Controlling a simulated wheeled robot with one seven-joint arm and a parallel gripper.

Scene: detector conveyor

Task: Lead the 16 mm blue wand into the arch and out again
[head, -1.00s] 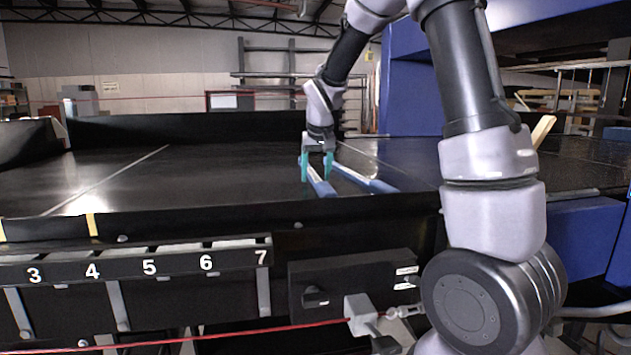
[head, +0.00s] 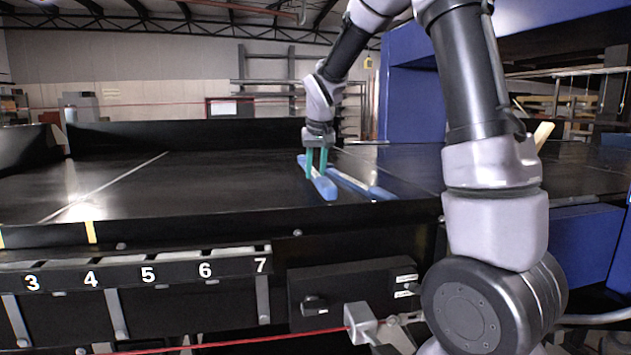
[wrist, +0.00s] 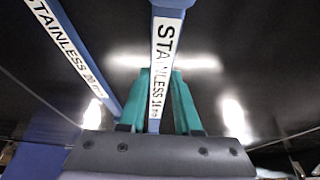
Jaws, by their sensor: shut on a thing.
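The 16 mm blue wand (head: 325,186) is at the belt, with a white label that starts "STAINLESS"; its size number is small and hard to read in the wrist view (wrist: 163,50). My gripper (head: 316,166) points down and its teal fingers are shut on this wand, one on each side, as the wrist view (wrist: 160,92) also shows. I cannot tell any gap between wand and belt. A second blue wand (head: 352,184), labelled "STAINLESS 20 mm" in the wrist view (wrist: 72,50), lies to its right in the head view. The blue arch (head: 412,105) stands over the belt to the right.
The black conveyor belt (head: 200,180) is clear to the left of the wands. A raised black wall (head: 190,133) runs along its far side. A numbered rack (head: 150,272), a control box (head: 350,290) and a red cord (head: 250,341) are along the near side.

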